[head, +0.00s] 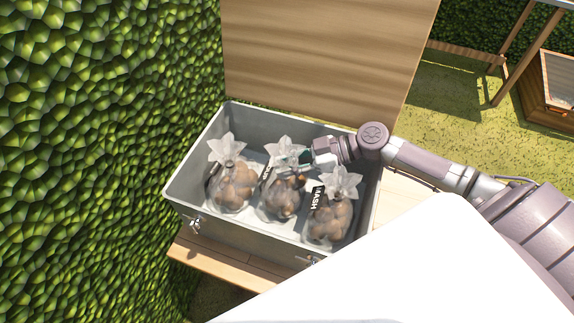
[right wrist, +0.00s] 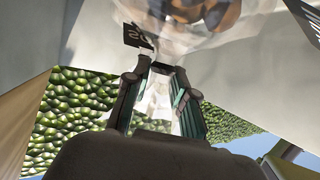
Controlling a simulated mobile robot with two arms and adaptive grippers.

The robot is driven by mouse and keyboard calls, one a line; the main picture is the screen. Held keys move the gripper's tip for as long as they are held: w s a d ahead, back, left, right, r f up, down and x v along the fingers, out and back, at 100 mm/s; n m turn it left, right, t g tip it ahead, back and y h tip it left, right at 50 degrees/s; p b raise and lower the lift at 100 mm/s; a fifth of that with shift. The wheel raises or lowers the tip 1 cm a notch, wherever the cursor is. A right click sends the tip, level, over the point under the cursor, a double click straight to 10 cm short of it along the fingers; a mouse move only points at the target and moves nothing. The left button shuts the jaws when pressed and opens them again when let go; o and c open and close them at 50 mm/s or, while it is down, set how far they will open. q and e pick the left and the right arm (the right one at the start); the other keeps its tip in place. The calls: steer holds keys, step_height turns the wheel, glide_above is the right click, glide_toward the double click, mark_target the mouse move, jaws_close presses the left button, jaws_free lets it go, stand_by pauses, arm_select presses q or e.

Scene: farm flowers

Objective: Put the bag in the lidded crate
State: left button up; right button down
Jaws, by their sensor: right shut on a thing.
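The grey lidded crate (head: 262,233) stands open in the head view, with its wooden lid (head: 325,55) raised at the back. Three clear bags of round brown items are inside it, side by side: a left bag (head: 234,190), a middle bag (head: 282,200) and a right bag (head: 328,220). My right gripper (head: 300,160) reaches in from the right and is shut on the gathered neck of the middle bag. In the right wrist view the fingers (right wrist: 160,95) close around the clear plastic, with a dark tag beside it. My left gripper is out of view.
The crate rests on a wooden surface (head: 215,265). A green leafy hedge (head: 90,150) rises close on the left. My white body part covers the bottom right. A wooden planter (head: 550,90) stands far off at the top right on grass.

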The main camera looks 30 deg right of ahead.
steer(key=shift+f, duration=0.2)
steer(key=shift+f, duration=0.15)
steer(key=c, duration=1)
jaws_free()
steer(key=shift+o, duration=0.2)
steer(key=shift+r, duration=0.2)
steer(key=v, duration=0.7)
steer(key=shift+s+d+b, duration=0.15)
steer(key=shift+d+b, duration=0.05)
steer(key=shift+b, duration=0.25)
steer(key=shift+r, duration=0.1)
